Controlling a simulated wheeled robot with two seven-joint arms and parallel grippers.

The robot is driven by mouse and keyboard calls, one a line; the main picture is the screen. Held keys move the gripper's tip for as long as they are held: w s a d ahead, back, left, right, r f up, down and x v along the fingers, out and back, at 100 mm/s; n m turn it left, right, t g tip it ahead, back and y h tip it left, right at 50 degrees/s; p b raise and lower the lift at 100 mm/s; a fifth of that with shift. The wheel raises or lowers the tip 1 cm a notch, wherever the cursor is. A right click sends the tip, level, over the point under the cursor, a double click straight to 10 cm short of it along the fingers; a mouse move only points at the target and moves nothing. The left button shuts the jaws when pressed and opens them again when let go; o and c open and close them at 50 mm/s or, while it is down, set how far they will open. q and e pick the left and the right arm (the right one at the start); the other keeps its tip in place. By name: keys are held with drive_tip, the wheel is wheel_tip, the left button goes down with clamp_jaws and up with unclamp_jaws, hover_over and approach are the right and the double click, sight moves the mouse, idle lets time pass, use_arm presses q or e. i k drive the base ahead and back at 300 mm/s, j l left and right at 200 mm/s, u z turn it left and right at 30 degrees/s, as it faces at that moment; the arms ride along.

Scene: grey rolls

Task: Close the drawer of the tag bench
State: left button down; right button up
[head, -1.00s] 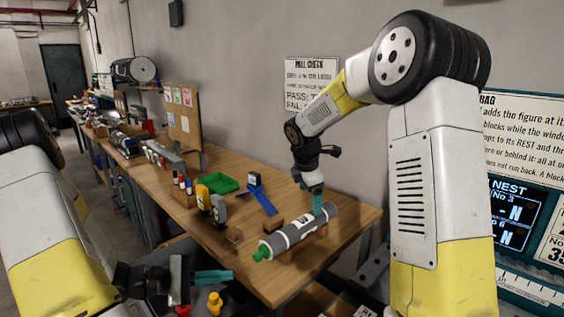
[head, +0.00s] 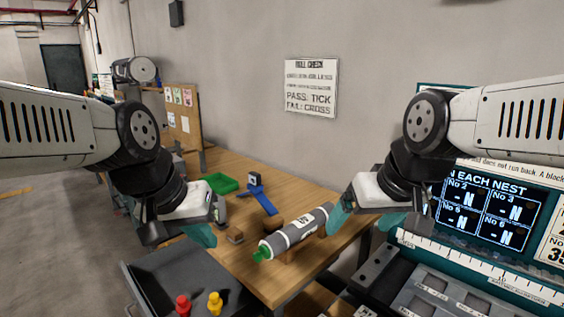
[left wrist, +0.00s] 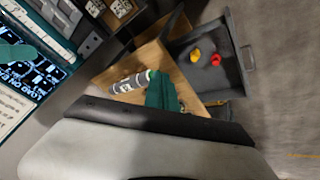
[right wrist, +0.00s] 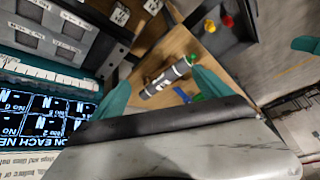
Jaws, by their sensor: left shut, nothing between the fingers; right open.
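The bench's dark grey drawer (head: 150,290) stands open, sticking out from the front of the wooden bench (head: 300,188). A red piece (head: 183,304) and a yellow piece (head: 215,303) are in it. The drawer also shows in the left wrist view (left wrist: 207,82) and right wrist view (right wrist: 215,45). My left gripper (head: 203,236) is shut and empty, raised above the drawer's far part; its teal fingers (left wrist: 162,92) are together. My right gripper (head: 378,220) is open and empty, raised to the right of the grey roll (head: 297,232), apart from it. The drawer's handle is out of the head view.
The roll with a green end lies on wooden blocks on the bench. A blue stand (head: 262,200) and green tray (head: 220,183) are behind it. A screen panel (head: 490,205) and grey nests (head: 440,295) fill the right. Open floor (head: 70,225) lies left of the drawer.

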sight(154, 281)
drive_tip(key=j+u, duration=0.2)
drive_tip(key=u, duration=0.15)
drive_tip(key=j+u, duration=0.45)
drive_tip(key=u, duration=0.2)
drive_tip(key=i+l, duration=0.1)
drive_tip(key=l, duration=0.15)
drive_tip(key=i+l, duration=0.1)
drive_tip(key=l, duration=0.15)
